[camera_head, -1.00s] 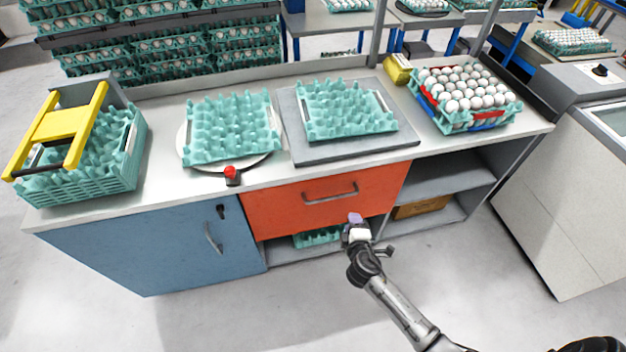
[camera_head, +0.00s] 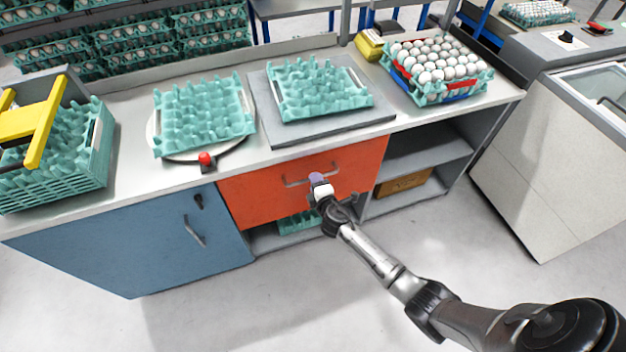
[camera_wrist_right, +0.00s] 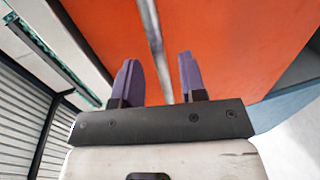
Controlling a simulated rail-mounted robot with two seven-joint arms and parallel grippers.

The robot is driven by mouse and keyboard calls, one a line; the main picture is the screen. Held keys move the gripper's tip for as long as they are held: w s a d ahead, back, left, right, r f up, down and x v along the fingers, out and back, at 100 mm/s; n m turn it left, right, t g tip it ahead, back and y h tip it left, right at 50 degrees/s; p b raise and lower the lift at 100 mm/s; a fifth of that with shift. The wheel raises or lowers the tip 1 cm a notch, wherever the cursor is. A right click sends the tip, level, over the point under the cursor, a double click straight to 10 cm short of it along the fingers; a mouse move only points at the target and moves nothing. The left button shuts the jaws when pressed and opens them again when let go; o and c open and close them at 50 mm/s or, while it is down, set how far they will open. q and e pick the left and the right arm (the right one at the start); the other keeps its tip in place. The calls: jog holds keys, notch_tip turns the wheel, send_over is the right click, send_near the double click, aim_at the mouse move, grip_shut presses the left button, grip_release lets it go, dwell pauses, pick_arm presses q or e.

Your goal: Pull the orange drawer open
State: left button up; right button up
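The orange drawer (camera_head: 254,193) is shut in the middle of the bench front, with a grey bar handle (camera_head: 296,182) across it. My right gripper (camera_head: 318,181) is in front of the handle's right part and covers some of it. In the right wrist view the gripper (camera_wrist_right: 158,80) is open, with two purple fingers apart. The handle (camera_wrist_right: 153,40) runs between the fingers in that view, against the orange drawer face (camera_wrist_right: 225,45). I cannot tell whether the fingers touch it. My left gripper is not in view.
A blue cabinet door (camera_head: 130,240) with its own handle is left of the drawer. Open shelves (camera_head: 430,150) are to the right. Teal egg trays (camera_head: 205,115) and a red button (camera_head: 206,159) are on the worktop. The floor in front is clear.

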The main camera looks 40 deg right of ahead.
jog(key=shift+b+x, duration=0.35)
jog(key=shift+x, duration=1.05)
grip_shut()
